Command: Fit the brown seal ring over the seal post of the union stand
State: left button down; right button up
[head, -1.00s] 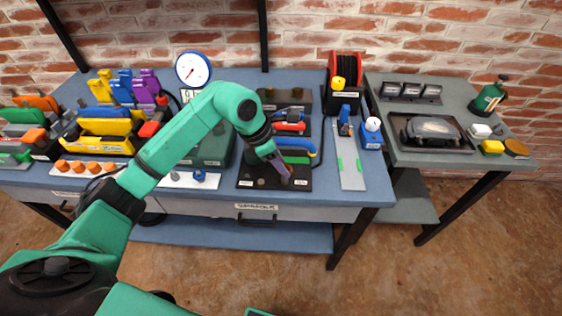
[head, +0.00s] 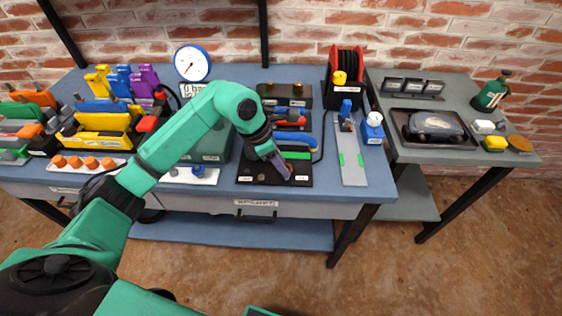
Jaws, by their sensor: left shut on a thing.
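My left gripper (head: 287,173) is low over the front of a black board (head: 262,171) on the blue bench. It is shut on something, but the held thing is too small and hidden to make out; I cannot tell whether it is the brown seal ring. The board carries a blue handle (head: 294,138) and a green part (head: 296,155) behind the fingers. I cannot pick out the union stand's seal post for sure; my arm and gripper cover part of the board. My right gripper is not in view.
A grey plate with green marks (head: 352,170) lies right of the board, beside a white-capped blue bottle (head: 373,130). A black block with brass tops (head: 285,96) stands behind. A dial gauge (head: 192,63) stands left. A grey table (head: 450,158) adjoins on the right.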

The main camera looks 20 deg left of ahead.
pick_arm(q)
jog(key=shift+f+b, duration=0.3)
jog(key=shift+f, duration=0.15)
jog(key=shift+c, duration=1.8)
grip_release()
jog(key=shift+o, duration=0.4)
jog(key=shift+o, duration=1.2)
jog(key=shift+r, duration=0.1)
jog(key=shift+r+p, duration=2.8)
jog(key=shift+r, duration=1.2)
